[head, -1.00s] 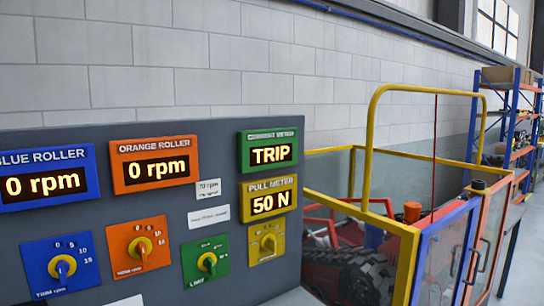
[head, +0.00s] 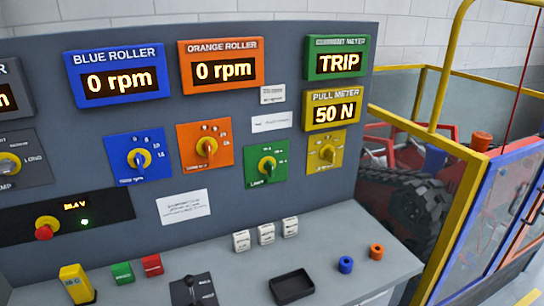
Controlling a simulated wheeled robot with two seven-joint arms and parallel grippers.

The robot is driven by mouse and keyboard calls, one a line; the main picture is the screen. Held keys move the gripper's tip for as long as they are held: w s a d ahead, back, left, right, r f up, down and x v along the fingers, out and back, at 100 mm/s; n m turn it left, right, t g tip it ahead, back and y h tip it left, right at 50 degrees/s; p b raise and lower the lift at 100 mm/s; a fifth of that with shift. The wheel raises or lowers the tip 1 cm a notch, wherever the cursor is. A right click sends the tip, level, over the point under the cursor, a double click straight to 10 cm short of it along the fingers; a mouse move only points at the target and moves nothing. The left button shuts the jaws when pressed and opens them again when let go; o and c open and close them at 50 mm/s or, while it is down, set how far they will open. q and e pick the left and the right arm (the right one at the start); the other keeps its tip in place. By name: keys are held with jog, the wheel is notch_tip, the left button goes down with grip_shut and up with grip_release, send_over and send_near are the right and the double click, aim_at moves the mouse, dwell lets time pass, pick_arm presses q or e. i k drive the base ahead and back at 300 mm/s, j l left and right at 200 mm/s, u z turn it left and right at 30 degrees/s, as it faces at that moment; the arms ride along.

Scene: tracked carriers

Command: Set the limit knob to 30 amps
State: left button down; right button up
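Neither of my grippers is in view.
The blue roller display (head: 120,84) and orange roller display (head: 222,71) both read 0 rpm; the pull meter (head: 333,114) reads 50 N. A red knob (head: 46,228), black tray (head: 291,286) and white switches (head: 266,233) are lower. A yellow-framed cage (head: 447,240) stands at right.

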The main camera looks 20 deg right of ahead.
aim_at(267, 165)
jog(key=l, duration=1.2)
jog(key=l+u, duration=0.15)
jog(key=l, duration=1.1)
jog(key=k+l, duration=0.15)
jog(key=l, duration=1.05)
jog(key=u, duration=0.05)
